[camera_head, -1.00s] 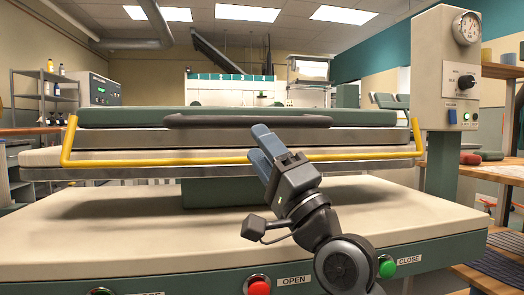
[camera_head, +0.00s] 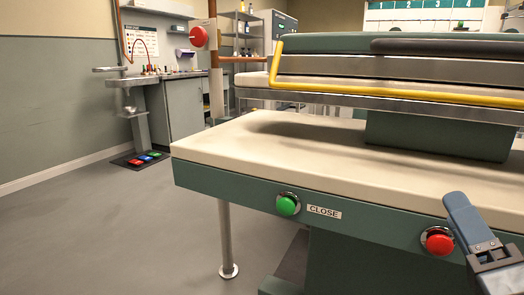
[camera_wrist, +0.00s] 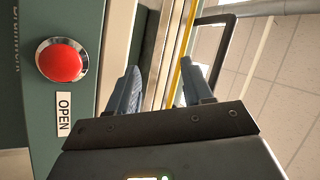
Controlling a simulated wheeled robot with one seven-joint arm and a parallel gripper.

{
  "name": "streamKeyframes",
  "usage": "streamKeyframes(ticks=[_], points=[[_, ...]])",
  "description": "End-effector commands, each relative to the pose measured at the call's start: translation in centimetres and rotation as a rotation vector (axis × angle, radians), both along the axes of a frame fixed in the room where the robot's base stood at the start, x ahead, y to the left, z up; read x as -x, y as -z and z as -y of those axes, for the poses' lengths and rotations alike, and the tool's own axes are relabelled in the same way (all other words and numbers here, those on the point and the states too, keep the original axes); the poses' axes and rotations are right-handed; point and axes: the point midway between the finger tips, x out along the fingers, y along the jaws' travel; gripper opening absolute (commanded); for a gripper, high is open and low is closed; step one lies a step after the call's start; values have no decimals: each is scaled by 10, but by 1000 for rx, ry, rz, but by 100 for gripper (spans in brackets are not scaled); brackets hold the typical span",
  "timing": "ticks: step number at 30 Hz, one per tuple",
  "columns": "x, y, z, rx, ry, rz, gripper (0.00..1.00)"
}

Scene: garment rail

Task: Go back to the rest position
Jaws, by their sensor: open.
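My gripper (camera_head: 458,212) is at the lower right of the head view, in front of the press's front panel and close to the red button (camera_head: 438,241). Its blue-grey fingers point up and nothing shows between them. In the wrist view the two fingers of my gripper (camera_wrist: 160,88) stand apart and empty. The red button (camera_wrist: 62,60) with its OPEN label (camera_wrist: 64,114) is to their left there, clear of the fingers. Most of my arm is outside the head view.
The press has a cream bed (camera_head: 300,150), stacked platens with a yellow bar (camera_head: 400,94) and a dark handle (camera_head: 450,46). A green CLOSE button (camera_head: 288,205) is on its front. A sink stand (camera_head: 130,80) with coloured pedals (camera_head: 147,158) is at left. The left floor is clear.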

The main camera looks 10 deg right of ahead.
Motion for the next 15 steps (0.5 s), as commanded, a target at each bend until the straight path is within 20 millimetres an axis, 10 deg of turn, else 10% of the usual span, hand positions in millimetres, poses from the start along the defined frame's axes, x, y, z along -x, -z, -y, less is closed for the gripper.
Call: streamKeyframes(ticks=[15], points=[[141, 149, -60, 429, 59, -418, 51]])
